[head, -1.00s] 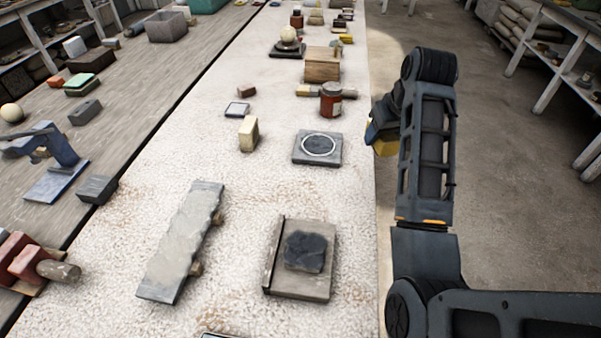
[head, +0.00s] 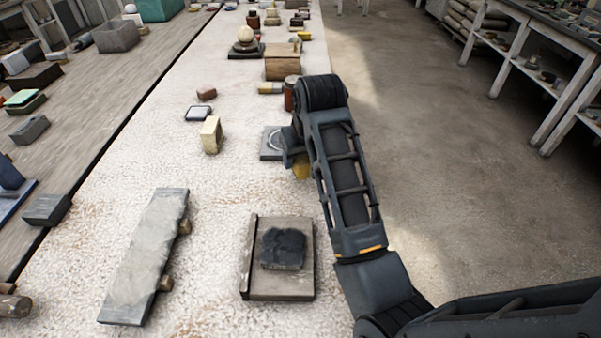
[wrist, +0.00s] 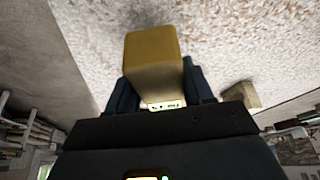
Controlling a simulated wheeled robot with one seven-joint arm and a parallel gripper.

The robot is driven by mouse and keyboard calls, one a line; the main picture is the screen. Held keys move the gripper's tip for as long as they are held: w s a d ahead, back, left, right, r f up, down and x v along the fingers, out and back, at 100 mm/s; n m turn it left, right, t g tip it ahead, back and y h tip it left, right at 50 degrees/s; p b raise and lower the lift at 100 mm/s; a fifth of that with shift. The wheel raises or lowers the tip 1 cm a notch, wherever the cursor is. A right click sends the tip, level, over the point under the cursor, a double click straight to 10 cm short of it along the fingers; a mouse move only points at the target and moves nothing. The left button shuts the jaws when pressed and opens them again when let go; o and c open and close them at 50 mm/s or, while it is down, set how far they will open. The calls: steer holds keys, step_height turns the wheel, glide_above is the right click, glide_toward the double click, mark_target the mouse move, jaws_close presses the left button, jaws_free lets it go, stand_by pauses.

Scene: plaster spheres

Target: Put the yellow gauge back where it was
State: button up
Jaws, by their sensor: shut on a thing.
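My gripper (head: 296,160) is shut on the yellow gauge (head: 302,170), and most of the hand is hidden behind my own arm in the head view. In the wrist view the yellow gauge (wrist: 153,62) is a blocky yellow piece between the two dark fingers (wrist: 155,88). The gauge is at the right edge of the pale speckled bench top, beside a grey plate with a light ring (head: 270,143). My arm hides part of that plate. I cannot tell how high the gauge is above the bench.
A cream block (head: 211,134) and a small framed pad (head: 198,113) stand left of the ringed plate. A red-brown jar (head: 290,93) is partly hidden behind my arm. Nearer lie a board with a dark slab (head: 283,249) and a long pale slab (head: 150,255). Bench surface between them is clear.

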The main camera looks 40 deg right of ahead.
steer(key=shift+f+b, duration=1.9)
steer(key=shift+b, duration=0.2)
steer(key=shift+f, duration=0.15)
steer(key=o, duration=0.9)
steer(key=shift+o, duration=0.2)
steer(key=p+v, duration=0.2)
steer(key=v, duration=0.9)
steer(key=shift+w+d, duration=0.1)
steer(key=shift+s+r+p, duration=0.3)
steer(key=shift+r+p, duration=0.35)
steer(key=shift+p, duration=0.25)
